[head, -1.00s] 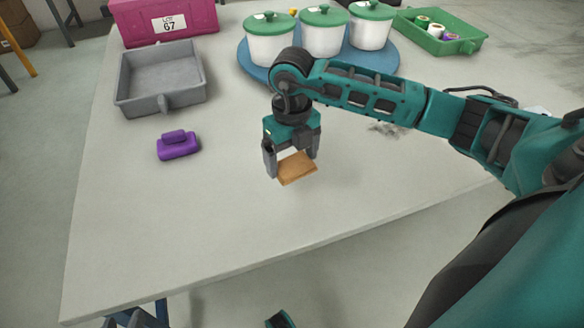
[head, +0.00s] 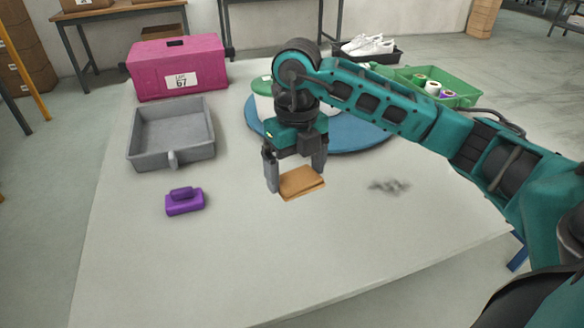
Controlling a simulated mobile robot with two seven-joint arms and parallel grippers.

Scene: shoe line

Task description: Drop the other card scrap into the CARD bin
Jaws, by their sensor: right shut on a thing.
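My right gripper (head: 297,180) is shut on the card scrap (head: 302,182), a flat tan-brown piece, and holds it over the table, apparently above its surface. A white pot with a green lid (head: 261,86) stands on a round blue base (head: 350,137) behind my arm. No bin with a CARD label can be read in the head view. My left gripper is not in view.
A grey open tray (head: 170,155) and a magenta box marked LOT 67 (head: 150,75) stand at the back left. A purple block with a handle (head: 184,203) lies in front. A green tray (head: 462,98) with spools is at the back right. Grey dust (head: 390,186) lies right.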

